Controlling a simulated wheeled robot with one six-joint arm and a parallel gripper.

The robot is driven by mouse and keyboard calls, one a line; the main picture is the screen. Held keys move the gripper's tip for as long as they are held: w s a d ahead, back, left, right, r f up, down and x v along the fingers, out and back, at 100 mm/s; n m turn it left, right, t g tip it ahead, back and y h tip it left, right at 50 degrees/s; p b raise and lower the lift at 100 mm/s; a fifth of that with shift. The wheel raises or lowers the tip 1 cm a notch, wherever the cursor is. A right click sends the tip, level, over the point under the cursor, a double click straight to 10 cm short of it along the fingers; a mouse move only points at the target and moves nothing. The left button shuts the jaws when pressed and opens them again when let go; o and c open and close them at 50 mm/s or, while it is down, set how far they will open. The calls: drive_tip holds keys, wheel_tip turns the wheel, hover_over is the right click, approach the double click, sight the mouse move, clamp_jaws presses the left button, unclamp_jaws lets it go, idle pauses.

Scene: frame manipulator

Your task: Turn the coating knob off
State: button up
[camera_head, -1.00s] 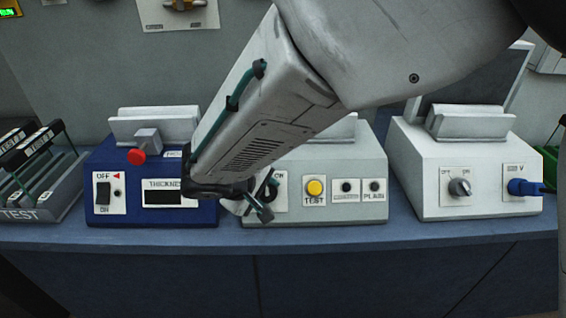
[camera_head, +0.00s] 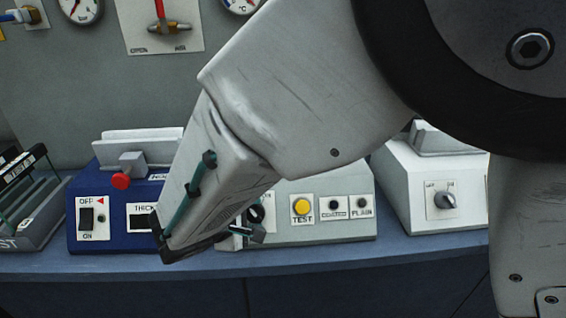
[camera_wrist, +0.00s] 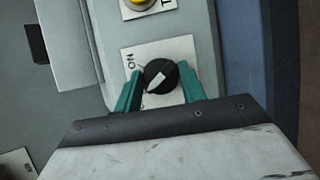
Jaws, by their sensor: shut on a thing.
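The black knob (camera_wrist: 158,74) with a white pointer line sits on a white label plate (camera_wrist: 143,56) of the middle grey machine (camera_head: 325,232). "ON" is readable at the plate's upper left in the wrist view; the rest of the plate's lettering is covered. The pointer line lies slanted, one end toward the lower left. My gripper (camera_wrist: 160,88) has its teal fingers on both sides of the knob, shut on it. In the head view the knob (camera_head: 256,213) is partly hidden by my gripper (camera_head: 243,231).
A yellow TEST button (camera_head: 302,207) and two small black indicators lie right of the knob. The blue machine (camera_head: 120,239) with a rocker switch stands to the left. The white machine (camera_head: 408,205) with another knob (camera_head: 445,200) stands to the right.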

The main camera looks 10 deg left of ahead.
idle(0.3)
drive_tip(key=o, duration=1)
drive_tip(key=shift+a, duration=0.1)
drive_tip(key=v, duration=0.7)
drive_tip(key=shift+s+a+r, duration=0.1)
drive_tip(key=shift+s+r, duration=0.1)
drive_tip(key=shift+s, duration=0.15)
drive_tip(key=s+d+r+m+g+y, duration=0.1)
drive_tip(key=s+d+r+m+g, duration=0.2)
drive_tip(key=d, duration=1.1)
drive_tip(key=s+d+r+m+g+y, duration=0.1)
drive_tip(key=s+d+r+m+g, duration=0.2)
drive_tip(key=d+m, duration=0.6)
drive_tip(key=s+d+r+m+g+y, duration=0.2)
drive_tip(key=s+d+m, duration=0.4)
drive_tip(key=d, duration=1.4)
drive_tip(key=shift+s+d+r+g, duration=0.15)
drive_tip(key=shift+s+r+g, duration=0.1)
drive_tip(key=shift+r, duration=0.25)
drive_tip(key=shift+s+d+r+g, duration=0.15)
drive_tip(key=shift+s+r+g, duration=0.1)
drive_tip(key=shift+r, duration=0.25)
